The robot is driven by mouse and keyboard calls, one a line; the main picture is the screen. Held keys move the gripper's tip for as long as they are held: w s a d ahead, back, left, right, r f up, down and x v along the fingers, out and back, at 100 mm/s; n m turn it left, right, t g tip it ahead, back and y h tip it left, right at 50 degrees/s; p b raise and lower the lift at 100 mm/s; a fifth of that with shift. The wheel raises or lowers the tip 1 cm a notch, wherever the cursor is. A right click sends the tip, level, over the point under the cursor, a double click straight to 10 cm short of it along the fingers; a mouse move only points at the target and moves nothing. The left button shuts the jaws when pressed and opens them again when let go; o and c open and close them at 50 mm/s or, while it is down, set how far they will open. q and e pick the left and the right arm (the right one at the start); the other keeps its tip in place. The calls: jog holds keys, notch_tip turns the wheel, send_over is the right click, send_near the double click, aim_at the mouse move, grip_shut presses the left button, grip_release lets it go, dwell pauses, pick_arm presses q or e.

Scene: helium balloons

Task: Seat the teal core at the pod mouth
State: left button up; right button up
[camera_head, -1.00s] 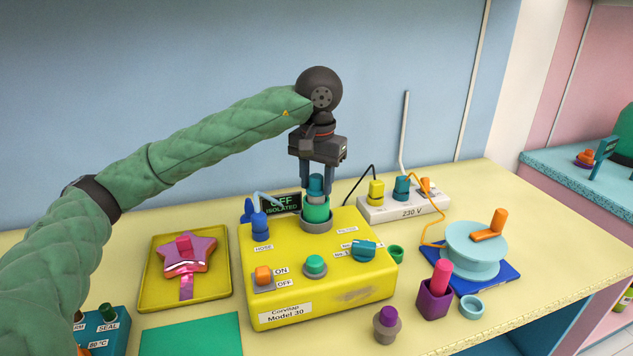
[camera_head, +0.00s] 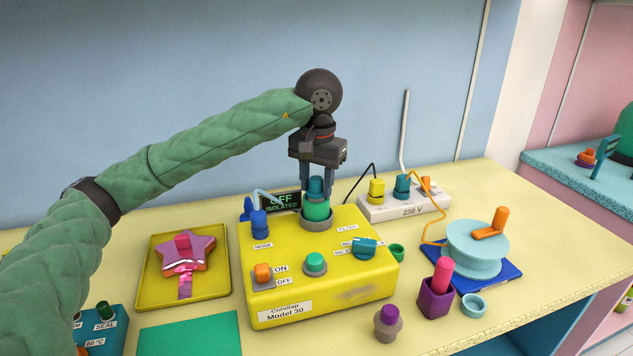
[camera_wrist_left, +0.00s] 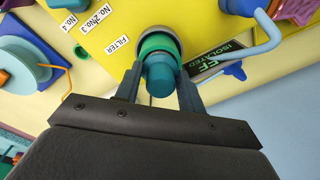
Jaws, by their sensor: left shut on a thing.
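The teal core (camera_head: 316,209) has a green-teal body and a darker blue-teal knob on top. It stands upright in the grey ring of the pod mouth (camera_head: 316,224), at the back of the yellow machine near the FILTER label. My left gripper (camera_head: 317,190) points down and is shut on the core's knob. In the left wrist view the core (camera_wrist_left: 158,62) shows between the two fingers, inside the grey ring (camera_wrist_left: 150,34). The core's lower end is hidden in the ring, so its depth cannot be told. My right gripper is not in view.
The yellow machine (camera_head: 350,292) carries a blue hose plug (camera_head: 259,225), an orange switch, a green button and a teal dial. A screen (camera_head: 282,202) reading OFF ISOLATED stands just left of the core. A power strip (camera_head: 404,206) lies behind right.

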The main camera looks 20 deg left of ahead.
pick_arm(q)
jog(key=shift+f+b, duration=0.3)
jog(key=shift+f, duration=0.1)
jog(key=o, duration=1.2)
jog(key=shift+r, duration=0.15)
jog(key=shift+r+p, duration=0.3)
jog(key=shift+r, duration=0.95)
jog(key=shift+s+d+r+p, duration=0.1)
jog(key=shift+r+p, duration=0.55)
jog(key=shift+r, duration=0.65)
jog(key=shift+d+r+p, duration=0.1)
jog(key=shift+r+p, duration=0.55)
jog(key=shift+r, duration=0.65)
